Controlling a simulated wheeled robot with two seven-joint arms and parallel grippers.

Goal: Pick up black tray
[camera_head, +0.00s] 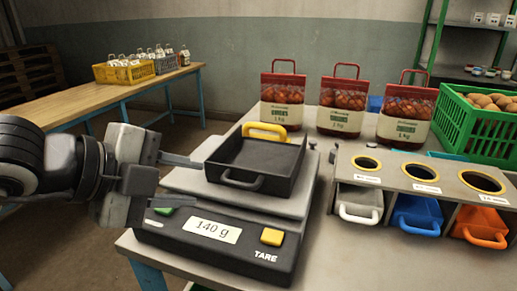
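The black tray (254,158) is a shallow square tray. It has a black handle (241,181) at its front and a yellow handle (265,130) at its back. It sits level on the grey plate of a scale (225,231), and the display reads 140 g. My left gripper (190,182) is just left of the tray, with its fingers apart and pointing right. The far fingertip is close to the tray's left wall; I cannot tell whether it touches. Nothing shows between the fingers. My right gripper is out of view.
Three red-topped bags (282,102) stand behind the scale. At the right is a grey stand (408,177) with round holes and white, blue and orange scoops below. A green crate (478,128) stands behind it. The table's front right (380,258) is clear.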

